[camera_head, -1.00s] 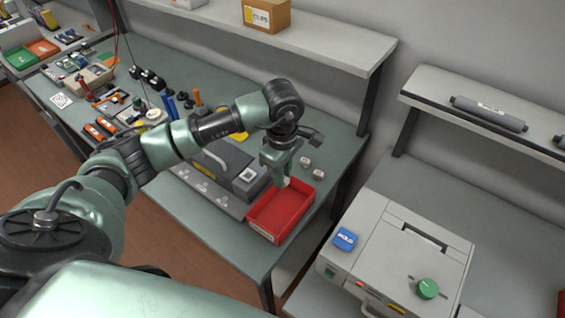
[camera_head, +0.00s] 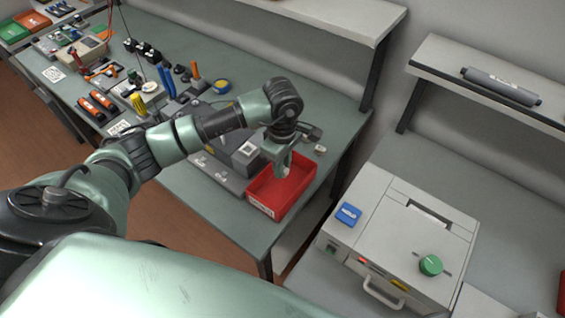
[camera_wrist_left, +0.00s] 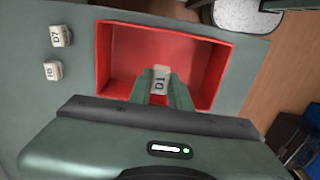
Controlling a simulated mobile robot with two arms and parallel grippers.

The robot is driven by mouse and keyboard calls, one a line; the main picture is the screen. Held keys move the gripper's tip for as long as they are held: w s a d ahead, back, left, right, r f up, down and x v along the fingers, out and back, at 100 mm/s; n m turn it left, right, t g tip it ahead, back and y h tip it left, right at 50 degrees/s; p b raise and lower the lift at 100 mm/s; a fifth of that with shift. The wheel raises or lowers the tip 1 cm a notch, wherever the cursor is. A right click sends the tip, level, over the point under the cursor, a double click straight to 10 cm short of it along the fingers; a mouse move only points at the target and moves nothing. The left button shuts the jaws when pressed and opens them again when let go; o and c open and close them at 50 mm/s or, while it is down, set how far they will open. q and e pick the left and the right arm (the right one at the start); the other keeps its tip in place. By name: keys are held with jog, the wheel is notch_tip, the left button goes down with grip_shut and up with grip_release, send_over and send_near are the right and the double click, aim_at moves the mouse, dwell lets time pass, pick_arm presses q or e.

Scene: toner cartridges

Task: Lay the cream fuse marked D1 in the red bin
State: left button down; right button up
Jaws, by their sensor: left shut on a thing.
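The cream fuse marked D1 (camera_wrist_left: 160,80) is held between the fingers of my left gripper (camera_wrist_left: 161,88) in the left wrist view, its label showing. The red bin (camera_head: 262,209) stands near the table's right front corner in the head view. It also shows in the left wrist view (camera_wrist_left: 103,55), and no object shows on the visible part of its floor. My left gripper (camera_head: 285,172) is over the bin, shut on the fuse. I cannot tell exactly how high the fuse is above the bin floor. My right gripper is not in view.
Two other cream fuses, one marked D7 (camera_wrist_left: 60,36) and another (camera_wrist_left: 53,70), lie on the table beside the bin. A grey device (camera_head: 245,152) stands left of the bin. A printer-like machine (camera_head: 400,235) stands to the right, across a gap.

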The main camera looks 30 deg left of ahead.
pick_arm(q)
jog(key=c, duration=1.2)
grip_release()
jog(key=shift+c, duration=0.2)
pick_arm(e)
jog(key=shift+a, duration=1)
pick_arm(q)
jog(key=shift+r, duration=0.15)
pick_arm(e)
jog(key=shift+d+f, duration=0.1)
pick_arm(q)
jog(key=shift+w+r, duration=0.1)
jog(key=shift+r, duration=0.25)
notch_tip(320, 180, up, 7)
jog(key=shift+f+b, duration=0.1)
jog(key=shift+b, duration=1.15)
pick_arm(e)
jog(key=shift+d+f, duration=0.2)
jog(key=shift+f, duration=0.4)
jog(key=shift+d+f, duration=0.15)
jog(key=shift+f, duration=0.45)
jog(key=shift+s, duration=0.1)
